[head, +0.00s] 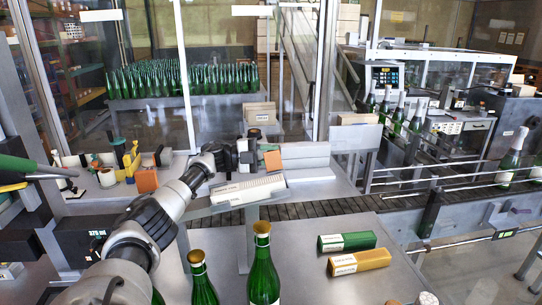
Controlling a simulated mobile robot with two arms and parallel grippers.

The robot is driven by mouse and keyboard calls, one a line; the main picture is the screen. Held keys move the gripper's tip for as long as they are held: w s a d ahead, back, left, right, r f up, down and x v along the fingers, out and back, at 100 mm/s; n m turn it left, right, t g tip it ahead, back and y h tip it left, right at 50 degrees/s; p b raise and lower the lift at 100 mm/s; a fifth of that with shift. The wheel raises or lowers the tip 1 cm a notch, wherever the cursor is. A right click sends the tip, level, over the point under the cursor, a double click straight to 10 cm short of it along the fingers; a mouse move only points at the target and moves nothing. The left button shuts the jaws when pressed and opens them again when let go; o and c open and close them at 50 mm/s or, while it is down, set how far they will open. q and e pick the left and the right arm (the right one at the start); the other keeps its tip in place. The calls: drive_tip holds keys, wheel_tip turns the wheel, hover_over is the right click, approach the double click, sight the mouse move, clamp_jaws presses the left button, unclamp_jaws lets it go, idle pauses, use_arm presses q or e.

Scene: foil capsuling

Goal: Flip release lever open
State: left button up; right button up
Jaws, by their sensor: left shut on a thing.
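My left arm reaches up from the lower left. Its dark left gripper (251,152) is over the back worktable, at the near end of a pale grey block. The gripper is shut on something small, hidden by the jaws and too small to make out. An orange block (272,160) shows just right of the jaws. I cannot pick out the release lever for certain; the gripper covers that spot. My right gripper is not in view.
Green bottles with gold tops (263,265) stand on the front table, near my left arm. A green box (347,242) and a yellow box (359,261) lie right of them. A conveyor (460,205) with bottles runs at right.

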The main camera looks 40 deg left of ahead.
use_arm(q)
drive_tip(key=o, duration=0.6)
drive_tip(key=shift+s+a+f+b, duration=0.1)
drive_tip(key=shift+s+a+b, duration=0.1)
drive_tip(key=shift+a+b, duration=0.1)
drive_tip(key=shift+b+v, duration=2.45)
drive_tip(key=shift+v, duration=2.6)
